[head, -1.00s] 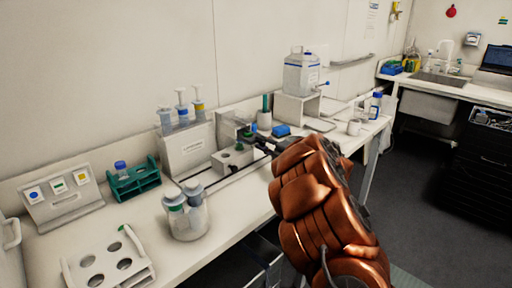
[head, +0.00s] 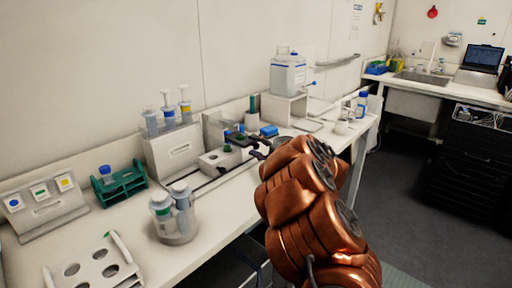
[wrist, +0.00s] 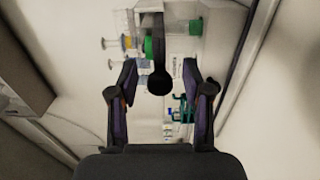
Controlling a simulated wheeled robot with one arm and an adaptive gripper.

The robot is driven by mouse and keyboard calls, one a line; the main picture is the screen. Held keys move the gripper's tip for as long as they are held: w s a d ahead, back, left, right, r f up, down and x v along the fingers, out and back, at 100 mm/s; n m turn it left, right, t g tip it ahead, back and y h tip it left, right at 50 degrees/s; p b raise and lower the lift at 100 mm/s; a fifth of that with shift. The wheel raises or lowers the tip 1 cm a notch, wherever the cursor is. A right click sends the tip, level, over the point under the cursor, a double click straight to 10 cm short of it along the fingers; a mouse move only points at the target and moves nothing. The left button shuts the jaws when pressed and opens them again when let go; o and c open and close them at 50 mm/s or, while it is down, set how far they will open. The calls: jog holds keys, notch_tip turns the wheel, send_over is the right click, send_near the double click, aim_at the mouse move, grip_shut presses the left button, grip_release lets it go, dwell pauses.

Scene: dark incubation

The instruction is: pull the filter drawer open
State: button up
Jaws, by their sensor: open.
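The filter drawer (head: 222,161) is a low white block with dark round openings and green-topped pieces, at the front of a grey housing on the bench in the head view. A dark handle (wrist: 160,80) with a rounded end shows in the wrist view, between the open fingers of my gripper (wrist: 160,70). Gaps show on both sides of it, so the fingers do not appear to touch it. In the head view my copper arm hides most of the gripper. How far the drawer stands out of its housing is hard to tell.
A white labelled stand (head: 173,152) with syringes, a clear jar with grey-capped tubes (head: 174,216) and a green rack (head: 119,183) stand left of the drawer. A large jug (head: 288,76) stands on a riser behind.

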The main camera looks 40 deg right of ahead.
jog(key=v, duration=1.2)
jog(key=shift+w+r, duration=0.1)
dwell(0.4)
